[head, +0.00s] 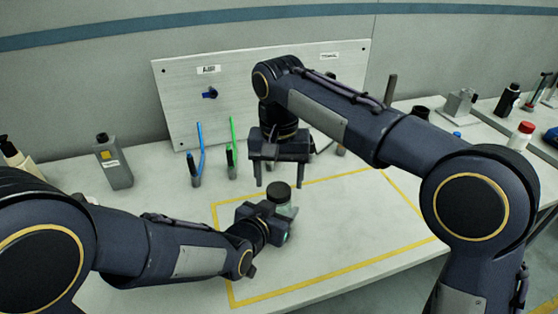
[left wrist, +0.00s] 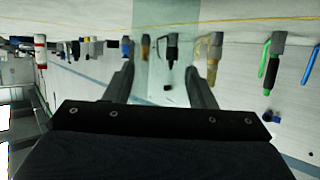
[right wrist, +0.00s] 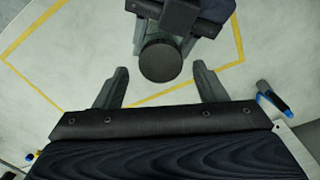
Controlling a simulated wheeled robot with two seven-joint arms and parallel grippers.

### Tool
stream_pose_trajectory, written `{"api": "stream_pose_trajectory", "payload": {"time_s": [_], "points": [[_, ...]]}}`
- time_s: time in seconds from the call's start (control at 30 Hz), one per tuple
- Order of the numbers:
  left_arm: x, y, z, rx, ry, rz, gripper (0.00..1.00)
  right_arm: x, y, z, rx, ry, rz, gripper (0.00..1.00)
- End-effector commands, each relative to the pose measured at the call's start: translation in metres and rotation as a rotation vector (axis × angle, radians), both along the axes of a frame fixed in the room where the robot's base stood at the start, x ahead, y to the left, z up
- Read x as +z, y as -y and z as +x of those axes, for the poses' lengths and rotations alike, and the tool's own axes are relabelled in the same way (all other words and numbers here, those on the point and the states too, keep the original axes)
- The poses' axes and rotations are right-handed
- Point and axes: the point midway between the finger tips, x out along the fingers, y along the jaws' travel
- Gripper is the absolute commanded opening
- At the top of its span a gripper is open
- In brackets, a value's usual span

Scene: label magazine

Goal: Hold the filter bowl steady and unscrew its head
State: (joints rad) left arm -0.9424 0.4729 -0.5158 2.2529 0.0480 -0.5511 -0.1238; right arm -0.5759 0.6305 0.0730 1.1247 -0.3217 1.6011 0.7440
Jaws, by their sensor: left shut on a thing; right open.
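The filter bowl (head: 286,211), clear and greenish, stands upright inside the yellow-taped area, with its dark round head (head: 279,191) on top. My left gripper (head: 280,222) is shut on the bowl from the side, low down. In the left wrist view the clear bowl (left wrist: 167,45) fills the space between the fingers. My right gripper (head: 278,178) points down above the head, open and empty. In the right wrist view the head (right wrist: 160,60) lies between and slightly beyond the two fingertips (right wrist: 160,72), with a gap on each side. The bowl is mostly hidden there.
A panel (head: 225,115) with a blue knob (head: 210,93) stands behind. Blue (head: 198,150) and green (head: 233,145) tools stand in holders before it. The taped area (head: 350,225) is otherwise clear.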

Motion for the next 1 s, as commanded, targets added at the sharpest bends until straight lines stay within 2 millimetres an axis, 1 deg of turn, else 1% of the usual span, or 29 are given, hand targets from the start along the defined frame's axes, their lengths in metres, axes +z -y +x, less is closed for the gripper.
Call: {"api": "stream_pose_trajectory", "payload": {"time_s": [0.03,0.1,0.2,0.33,0.53,0.57,0.8,0.9,1.0], "points": [[0.0,0.0,0.0,0.0,0.001,0.0,0.0,-0.007,0.0,0.0,0.0,-0.002,-0.001,0.65],[0.0,0.0,0.0,0.0,0.001,0.0,0.0,-0.015,0.0,0.0,0.0,-0.001,-0.001,0.65],[0.0,0.0,0.0,0.0,0.001,0.0,0.0,-0.023,0.0,0.0,0.0,0.0,0.0,0.65],[0.0,0.0,0.0,0.0,0.001,0.0,0.0,-0.026,0.0,0.0,0.0,0.0,0.001,0.65],[0.0,0.0,0.0,0.0,0.001,0.0,0.0,-0.027,0.0,0.0,0.001,0.001,0.001,0.65],[0.0,0.0,0.0,0.0,0.001,0.0,0.0,-0.027,0.0,0.0,0.001,0.001,0.001,0.62],[0.0,0.0,0.0,0.0,0.001,0.0,0.0,-0.026,0.0,0.0,0.001,0.001,0.0,0.31],[0.0,0.0,0.0,0.001,0.001,0.0,0.0,-0.026,0.0,0.0,0.001,0.001,0.0,0.19],[0.0,0.0,0.0,0.001,0.001,-0.001,0.0,-0.026,0.0,0.0,0.039,0.001,0.0,0.19]]}}
